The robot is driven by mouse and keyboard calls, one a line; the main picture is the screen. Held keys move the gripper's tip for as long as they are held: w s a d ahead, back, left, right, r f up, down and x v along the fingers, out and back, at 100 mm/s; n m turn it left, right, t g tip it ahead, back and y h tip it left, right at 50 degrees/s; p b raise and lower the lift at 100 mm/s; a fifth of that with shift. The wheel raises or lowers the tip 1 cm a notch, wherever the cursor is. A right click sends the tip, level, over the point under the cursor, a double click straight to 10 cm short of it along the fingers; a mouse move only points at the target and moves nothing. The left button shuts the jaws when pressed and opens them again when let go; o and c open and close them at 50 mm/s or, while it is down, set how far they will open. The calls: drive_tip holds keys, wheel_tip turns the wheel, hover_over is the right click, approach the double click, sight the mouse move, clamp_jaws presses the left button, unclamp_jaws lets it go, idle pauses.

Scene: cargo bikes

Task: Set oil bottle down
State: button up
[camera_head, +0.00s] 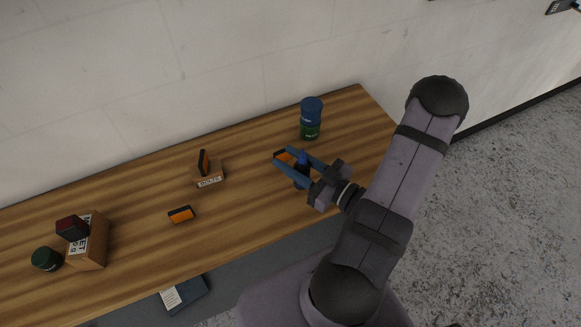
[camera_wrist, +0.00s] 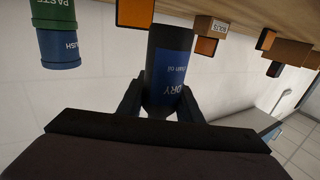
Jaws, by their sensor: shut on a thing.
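In the wrist view the bottle (camera_wrist: 168,65) shows a blue label reading "DRY" and "chain oil". That view is upside down, so the bottle is upright. My gripper (camera_head: 293,168) is shut on the bottle, one finger on each side. It is over the right part of the wooden table (camera_head: 245,200). The bottle's base seems a little above the tabletop, though the contact area is hard to judge. The fingers partly hide the bottle in the head view.
A blue tin (camera_head: 311,108) stands on a green tin (camera_head: 310,131) behind my gripper. An orange-black block (camera_head: 283,155) is close beside the bottle. Left are a bolts box (camera_head: 208,177) with a block on top, another block (camera_head: 181,215), a brown box (camera_head: 90,245) and a green tin (camera_head: 46,259).

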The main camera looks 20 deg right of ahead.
drive_tip(key=shift+f, duration=0.1)
drive_tip(key=shift+f+p, duration=0.3)
drive_tip(key=shift+f, duration=1.45)
drive_tip(key=shift+f, duration=0.15)
drive_tip(key=o, duration=1.1)
drive_tip(key=shift+r, duration=0.2)
drive_tip(key=shift+s+d+f, duration=0.15)
drive_tip(key=shift+s+d, duration=0.15)
drive_tip(key=shift+s, duration=0.1)
drive_tip(key=b+v, duration=0.3)
drive_tip(key=v, duration=0.8)
drive_tip(key=shift+s+a+b, duration=0.1)
drive_tip(key=shift+b, duration=0.3)
